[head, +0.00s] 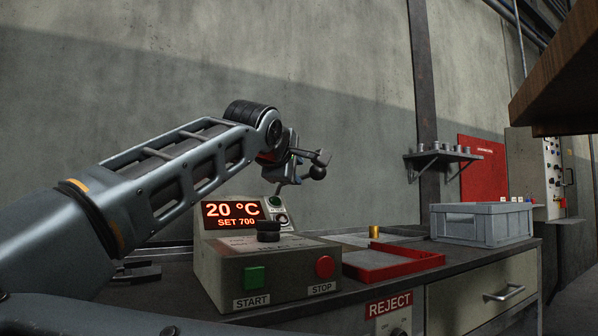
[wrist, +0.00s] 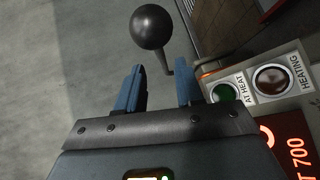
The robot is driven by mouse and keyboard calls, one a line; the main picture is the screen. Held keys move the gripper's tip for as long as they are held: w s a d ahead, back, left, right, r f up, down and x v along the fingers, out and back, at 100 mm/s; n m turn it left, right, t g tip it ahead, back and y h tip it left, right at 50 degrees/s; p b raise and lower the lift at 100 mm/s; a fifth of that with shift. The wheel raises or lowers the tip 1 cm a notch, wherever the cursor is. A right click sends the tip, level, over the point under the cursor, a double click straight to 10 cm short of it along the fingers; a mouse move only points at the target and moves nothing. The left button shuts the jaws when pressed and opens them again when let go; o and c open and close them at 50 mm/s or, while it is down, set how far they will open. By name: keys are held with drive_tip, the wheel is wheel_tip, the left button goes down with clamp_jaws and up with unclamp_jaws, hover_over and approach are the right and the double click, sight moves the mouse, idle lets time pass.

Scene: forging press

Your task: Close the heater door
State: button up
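A black ball knob (head: 318,172) on a thin stem stands at my gripper's fingertips in the head view. My gripper (head: 311,167) is in the air above the control box. In the wrist view my gripper (wrist: 160,75) is open, with a clear gap between its two blue fingers and nothing clasped. The heater door itself cannot be made out clearly; whether the knob belongs to it cannot be told.
The control box (head: 245,275) shows 20 °C, SET 700, with START and STOP buttons. A red tray frame (head: 395,268), a brass cylinder (head: 374,231) and a grey crate (head: 480,228) are on the bench to the right. AT HEAT and HEATING lamps (wrist: 270,78) lie right of the fingers.

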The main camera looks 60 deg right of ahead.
drive_tip(key=shift+s+a+r, duration=0.1)
drive_tip(key=shift+s+a, duration=0.05)
drive_tip(key=shift+a, duration=0.55)
